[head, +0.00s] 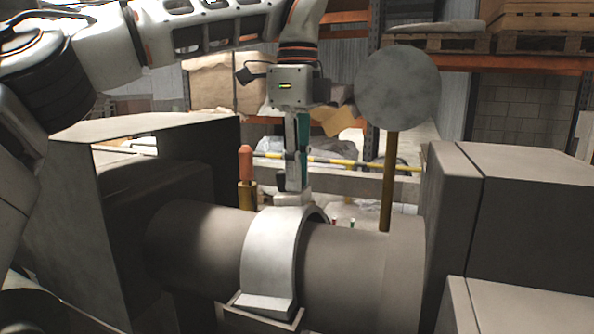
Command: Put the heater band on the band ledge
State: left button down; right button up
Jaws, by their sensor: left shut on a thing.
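The heater band (268,250) is a pale grey curved strip over the near side of a thick horizontal barrel (345,265). Its lower flange lies at or just above a small ledge-like bracket (262,321) low on the barrel's near side; I cannot tell if they touch. This bracket may be the band ledge. My left gripper (293,190) points down from above, shut on the band's upper end behind the barrel's top. The band's far side and its fit against the barrel are hidden. My right gripper is not in view.
Large grey blocks (505,220) stand at the right, and a grey housing (75,170) at the left. A round plate (397,87) on a yellow post (390,180) rises right of my gripper. An orange-topped post (246,163) stands close left. Shelving fills the background.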

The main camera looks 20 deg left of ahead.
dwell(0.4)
pick_arm(q)
jog(key=c, duration=1.8)
grip_release()
jog(key=shift+c, duration=0.2)
notch_tip(320, 180, up, 10)
jog(key=shift+a, duration=0.1)
jog(key=shift+r, duration=1)
